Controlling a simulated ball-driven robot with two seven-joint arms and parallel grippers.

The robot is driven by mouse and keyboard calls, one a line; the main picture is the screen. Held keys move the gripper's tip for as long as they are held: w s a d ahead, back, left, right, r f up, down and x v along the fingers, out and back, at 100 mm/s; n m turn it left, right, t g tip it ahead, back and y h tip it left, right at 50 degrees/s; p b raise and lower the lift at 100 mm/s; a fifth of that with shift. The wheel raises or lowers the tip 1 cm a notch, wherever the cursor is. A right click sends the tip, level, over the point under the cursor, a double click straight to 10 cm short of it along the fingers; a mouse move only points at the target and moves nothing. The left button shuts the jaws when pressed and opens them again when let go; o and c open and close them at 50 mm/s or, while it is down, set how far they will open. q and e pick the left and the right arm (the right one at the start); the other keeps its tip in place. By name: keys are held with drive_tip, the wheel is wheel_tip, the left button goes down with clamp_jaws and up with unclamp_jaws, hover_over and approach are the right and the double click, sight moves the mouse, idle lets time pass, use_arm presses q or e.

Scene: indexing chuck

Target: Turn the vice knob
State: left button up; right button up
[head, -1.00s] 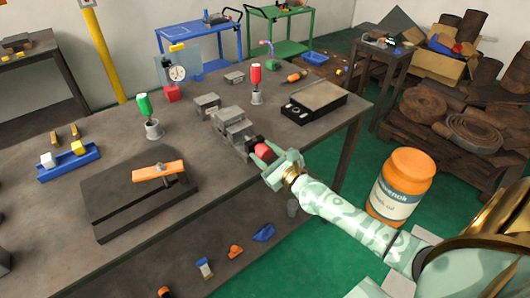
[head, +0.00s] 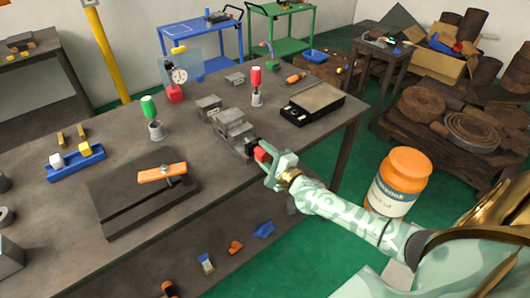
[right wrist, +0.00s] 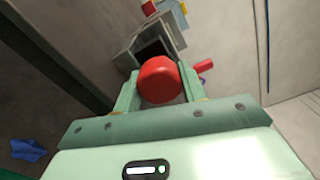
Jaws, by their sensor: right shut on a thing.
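The grey vice (head: 233,130) sits on the workbench near its front edge; part of it also shows in the right wrist view (right wrist: 148,38). Its red knob (head: 261,155) faces the front of the bench. My right gripper (head: 268,160) is at the knob, its fingers on either side of it. In the right wrist view the round red knob (right wrist: 159,80) fills the space between the fingers, and the gripper is shut on it. A smaller red piece (right wrist: 205,66) shows just right of the knob there. My left gripper is not in view.
On the workbench (head: 230,185) stand a black tray box (head: 313,104), a red-handled tool (head: 256,85), a green-handled tool (head: 151,117), a blue bin (head: 76,163) and a dark plate with an orange bar (head: 162,172). An orange-lidded jar (head: 397,182) shows right of my arm.

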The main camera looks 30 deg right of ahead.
drive_tip(key=n+p, duration=0.2)
drive_tip(key=n, duration=0.3)
drive_tip(key=shift+r+n, duration=0.1)
drive_tip(key=shift+n, duration=0.3)
drive_tip(key=n+p, duration=0.2)
drive_tip(key=n, duration=0.4)
drive_tip(key=n+p, duration=0.1)
drive_tip(key=n, duration=0.5)
drive_tip(key=shift+a+n, duration=0.1)
drive_tip(key=shift+n, duration=0.2)
drive_tip(key=n, duration=0.5)
drive_tip(key=shift+s+p, duration=0.1)
drive_tip(key=shift+p, duration=0.3)
drive_tip(key=n, duration=0.4)
drive_tip(key=shift+a, duration=0.1)
drive_tip(key=n, duration=0.2)
drive_tip(key=shift+n+b, duration=0.35)
drive_tip(key=shift+n, duration=0.05)
drive_tip(key=n, duration=0.1)
drive_tip(key=n+b, duration=0.1)
drive_tip(key=n, duration=0.3)
drive_tip(key=shift+f+b, duration=0.25)
drive_tip(key=shift+b, duration=0.05)
drive_tip(key=n+b, duration=0.2)
drive_tip(key=n, duration=0.3)
drive_tip(key=shift+f+n, duration=0.1)
drive_tip(key=shift+n, duration=0.3)
drive_tip(key=shift+n+b, duration=1.15)
drive_tip(key=shift+n, duration=0.95)
